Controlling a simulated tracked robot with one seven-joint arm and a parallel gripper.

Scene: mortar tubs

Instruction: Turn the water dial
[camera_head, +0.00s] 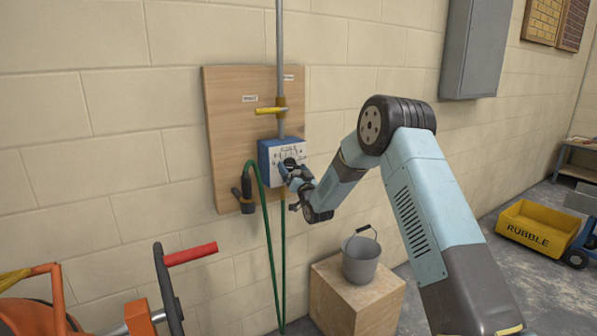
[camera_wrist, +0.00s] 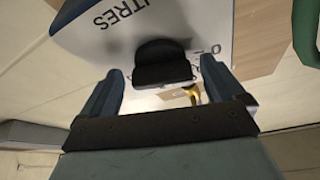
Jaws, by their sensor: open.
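The water dial box (camera_head: 267,158) is blue with a pale marked face, fixed to a wooden board on the wall. In the wrist view its white face (camera_wrist: 200,22) carries the word "LITRES", upside down. The black dial knob (camera_wrist: 162,62) stands out from this face; in the head view it is largely hidden by my gripper (camera_head: 290,168). In the wrist view my gripper (camera_wrist: 160,92) is open, with one blue finger on each side of the knob. A gap shows between each finger and the knob, and I see no contact.
A yellow-handled valve (camera_head: 271,110) sits on the pipe (camera_head: 280,60) above the box. A green hose (camera_head: 267,225) hangs below. A grey bucket (camera_head: 360,260) stands on a wooden block (camera_head: 335,295). An orange machine with a red grip (camera_head: 190,254) is at the lower left.

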